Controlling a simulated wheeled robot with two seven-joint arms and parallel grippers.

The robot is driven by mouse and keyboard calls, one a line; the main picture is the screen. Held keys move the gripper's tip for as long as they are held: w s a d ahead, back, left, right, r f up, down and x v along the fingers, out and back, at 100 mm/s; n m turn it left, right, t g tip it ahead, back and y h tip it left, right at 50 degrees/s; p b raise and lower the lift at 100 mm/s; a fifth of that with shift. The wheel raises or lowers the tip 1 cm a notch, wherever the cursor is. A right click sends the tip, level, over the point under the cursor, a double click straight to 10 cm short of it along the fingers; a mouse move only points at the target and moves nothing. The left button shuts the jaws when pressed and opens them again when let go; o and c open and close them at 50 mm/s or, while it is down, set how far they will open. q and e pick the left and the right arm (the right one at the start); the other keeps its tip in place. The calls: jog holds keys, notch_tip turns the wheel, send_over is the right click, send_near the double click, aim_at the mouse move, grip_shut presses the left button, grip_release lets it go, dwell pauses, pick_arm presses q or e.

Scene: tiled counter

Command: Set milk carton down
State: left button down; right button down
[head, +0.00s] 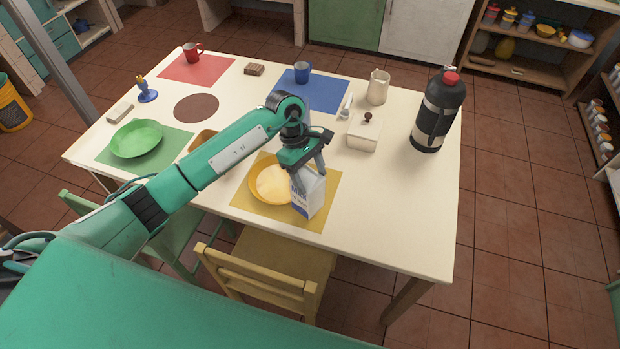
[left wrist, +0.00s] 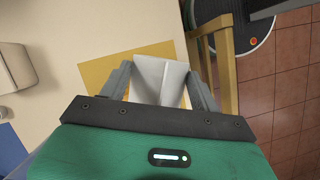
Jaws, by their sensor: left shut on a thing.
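The milk carton (head: 308,192) is white and blue and stands upright at the right side of the yellow plate (head: 268,184), over the yellow placemat (head: 318,212). My left gripper (head: 306,172) is shut on its top from above. In the left wrist view the white carton top (left wrist: 160,80) sits between the two fingers (left wrist: 160,88). I cannot tell whether the carton's base touches the placemat. My right gripper is not in view.
A white lidded box (head: 364,134), a cream pitcher (head: 378,88) and a tall black bottle (head: 437,112) stand to the right. A green plate (head: 137,139) lies at the left. A yellow chair (head: 262,272) is at the near edge. The table's right front is clear.

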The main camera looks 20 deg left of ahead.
pick_arm(q)
jog(key=shift+f, duration=1.35)
jog(key=c, duration=0.8)
grip_release()
jog(key=shift+f, duration=0.1)
jog(key=o, duration=0.5)
